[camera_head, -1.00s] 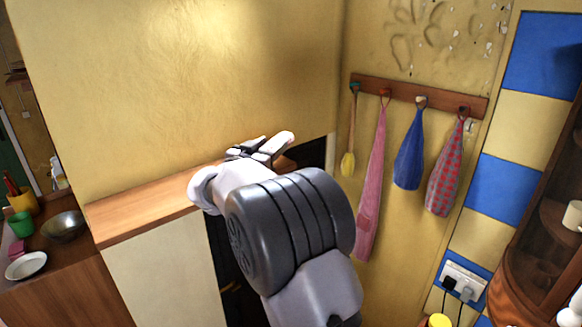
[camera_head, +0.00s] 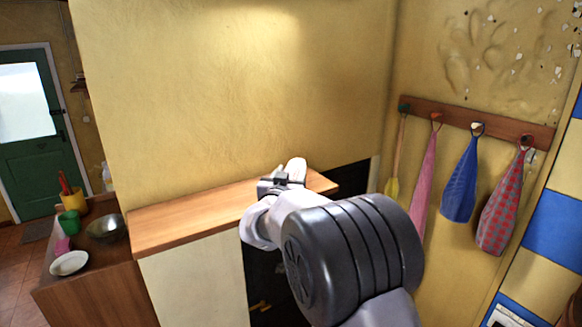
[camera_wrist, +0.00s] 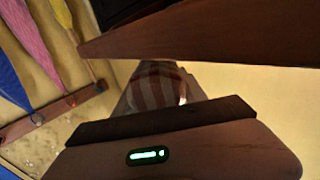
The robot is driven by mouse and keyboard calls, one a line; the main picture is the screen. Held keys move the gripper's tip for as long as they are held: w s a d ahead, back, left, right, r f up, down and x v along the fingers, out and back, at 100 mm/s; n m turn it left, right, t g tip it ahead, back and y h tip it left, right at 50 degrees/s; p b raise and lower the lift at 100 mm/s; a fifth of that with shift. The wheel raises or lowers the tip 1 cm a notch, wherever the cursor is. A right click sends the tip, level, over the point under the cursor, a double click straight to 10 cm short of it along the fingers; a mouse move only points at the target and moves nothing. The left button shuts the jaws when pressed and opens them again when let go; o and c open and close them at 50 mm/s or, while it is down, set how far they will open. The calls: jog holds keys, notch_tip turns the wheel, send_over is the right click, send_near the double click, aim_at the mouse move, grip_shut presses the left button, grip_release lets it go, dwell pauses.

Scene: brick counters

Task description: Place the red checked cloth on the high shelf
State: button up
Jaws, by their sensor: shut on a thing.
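My gripper (camera_head: 283,182) shows in the camera_head view in front of the wooden-topped ledge (camera_head: 185,218), near its right end. In the camera_wrist view a red and pale patterned cloth (camera_wrist: 158,88) sits between the fingers of my gripper, which is shut on it. Only a small part of this cloth shows; in the camera_head view it is hidden by my arm. The ledge's brown edge (camera_wrist: 200,35) crosses the top of the camera_wrist view, close to the cloth. I cannot tell whether they touch.
A hook rail (camera_head: 480,122) on the right wall bears a pink cloth (camera_head: 424,180), a blue cloth (camera_head: 461,180) and a red-grey checked cloth (camera_head: 501,210). A lower counter at left holds a bowl (camera_head: 106,229) and a plate (camera_head: 69,263). The left part of the ledge top is clear.

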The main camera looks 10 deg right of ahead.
jog(key=shift+f+b, duration=0.65)
jog(key=shift+b, duration=0.5)
jog(key=o, duration=1.6)
jog(key=shift+r, duration=0.1)
